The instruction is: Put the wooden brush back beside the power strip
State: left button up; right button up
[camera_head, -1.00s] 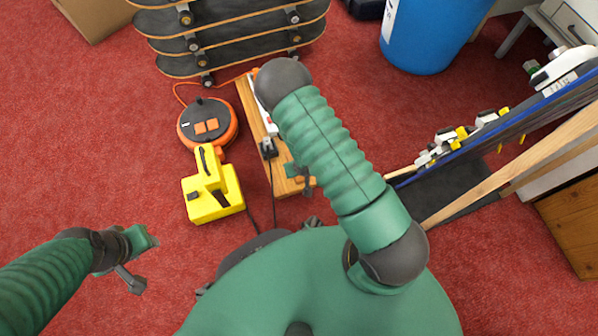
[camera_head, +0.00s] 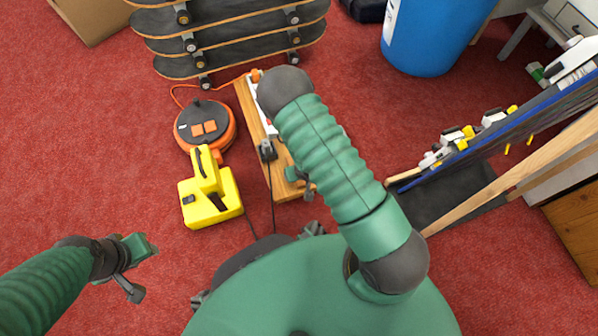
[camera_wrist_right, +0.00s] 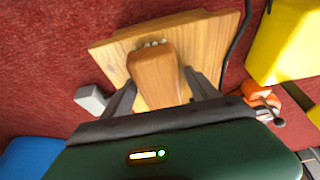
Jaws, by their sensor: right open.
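The wooden brush (camera_wrist_right: 155,75) shows in the right wrist view, its pale bristle tufts at the far end. It is over the end of the wooden board (camera_wrist_right: 110,58); I cannot tell whether it touches the board. My right gripper (camera_wrist_right: 160,86) is open, with one finger on each side of the brush. In the head view the board (camera_head: 284,180) lies on the carpet, partly covered by my right arm, and the brush cannot be made out. The white power strip (camera_head: 262,113) lies on the board, partly hidden. My left gripper (camera_head: 140,268) is away at the lower left, its opening unclear.
An orange cable reel (camera_head: 228,133) and a yellow case (camera_head: 212,200) stand left of the board. Stacked skateboards (camera_head: 225,48) are behind, a blue barrel (camera_head: 430,38) at the back right. A blue-edged rack (camera_head: 480,128) is at the right. Open carpet lies left.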

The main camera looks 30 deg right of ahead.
jog(key=shift+r, duration=0.1)
jog(key=p+v, duration=0.8)
jog(key=v, duration=0.3)
jog(key=shift+s+r+p, duration=0.15)
jog(key=shift+r+p, duration=0.25)
notch_tip(320, 180, up, 12)
jog(key=w+a, duration=0.2)
jog(key=a, duration=0.1)
jog(key=s+a+r+n, duration=0.1)
jog(key=s+r, duration=0.2)
jog(key=r, duration=0.3)
jog(key=s+a+r+n+g+y, duration=0.1)
jog(key=s+a+r, duration=0.1)
jog(key=r, duration=0.5)
jog(key=shift+s+a+n+g, duration=0.25)
jog(key=shift+s+n+g, duration=0.05)
jog(key=shift+s, duration=0.45)
jog(key=shift+r, duration=0.1)
